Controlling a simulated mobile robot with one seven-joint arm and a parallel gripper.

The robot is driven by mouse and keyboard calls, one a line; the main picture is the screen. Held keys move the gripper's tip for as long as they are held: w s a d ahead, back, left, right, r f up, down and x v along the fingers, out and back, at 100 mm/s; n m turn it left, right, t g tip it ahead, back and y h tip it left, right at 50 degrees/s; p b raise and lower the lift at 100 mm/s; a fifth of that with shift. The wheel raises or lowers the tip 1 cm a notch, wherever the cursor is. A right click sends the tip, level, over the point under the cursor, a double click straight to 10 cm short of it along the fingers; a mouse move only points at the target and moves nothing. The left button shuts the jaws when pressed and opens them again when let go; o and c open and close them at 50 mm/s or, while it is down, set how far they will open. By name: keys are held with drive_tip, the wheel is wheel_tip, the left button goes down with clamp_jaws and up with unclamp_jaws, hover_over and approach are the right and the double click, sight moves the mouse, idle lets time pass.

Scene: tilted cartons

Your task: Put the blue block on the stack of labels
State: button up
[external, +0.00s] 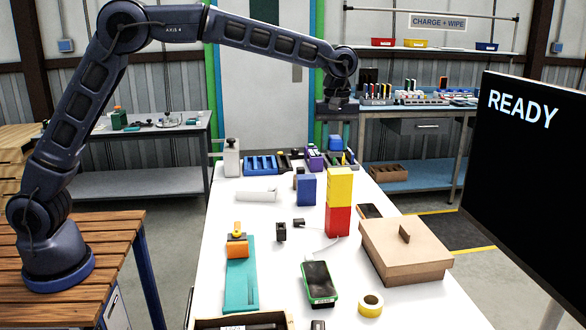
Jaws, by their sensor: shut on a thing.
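My gripper (337,122) is high over the far end of the white table, pointing down. It is shut on what looks like a small blue block (336,143), seen against the clutter behind it. Another, larger blue block (307,190) stands on the table, left of a yellow block (340,186) that sits on a red block (338,221). I cannot pick out the stack of labels for certain; a thin pale sheet (323,249) lies in front of the red block.
A cardboard carton (405,252) sits at the right. A green-edged handheld device (319,283), a yellow tape roll (371,305) and a teal strip (241,285) lie nearer. A white cylinder (257,195) lies at the left. A black screen (525,190) stands right of the table.

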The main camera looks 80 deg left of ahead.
drive_tip(key=s+a, duration=0.4)
drive_tip(key=a, duration=0.6)
drive_tip(key=s+a, duration=0.4)
drive_tip(key=a, duration=0.6)
drive_tip(key=n, duration=0.1)
hover_over(257, 186)
wheel_tip(257, 186, down, 5)
wheel_tip(257, 186, down, 20)
drive_tip(key=shift+f, duration=0.1)
drive_tip(key=o, duration=1)
